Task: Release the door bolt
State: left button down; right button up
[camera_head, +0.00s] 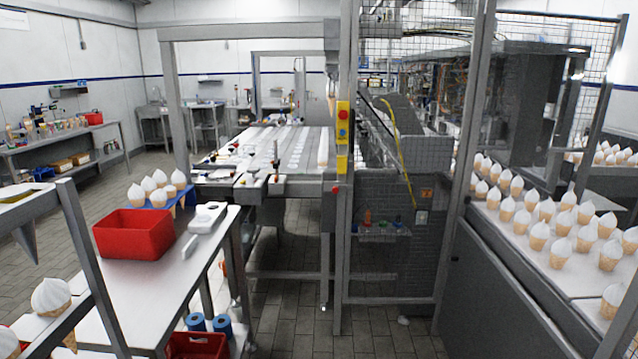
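A mesh guard with grey metal frames stands at the centre right, and a tall grey post (346,230) runs down its left side. A yellow control box (343,122) with red and blue round parts is fixed high on this post. A small red part (336,189) sits lower on the post. A tall slanted frame bar (462,170) stands at the right of the mesh. I cannot pick out the door bolt for certain at this size. Neither of my grippers shows in this view.
A worktable (150,300) at the left carries a red bin (134,233) and a blue cone holder. A conveyor (550,245) with many white-topped cones runs along the right. A cone rack stands at the near left. Tiled floor (290,330) is open between table and mesh guard.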

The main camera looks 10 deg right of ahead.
aim_at(335, 189)
jog(key=z, duration=0.3)
jog(key=i, duration=1.6)
jog(key=z, duration=1)
jog(key=i, duration=0.8)
jog(key=z, duration=0.35)
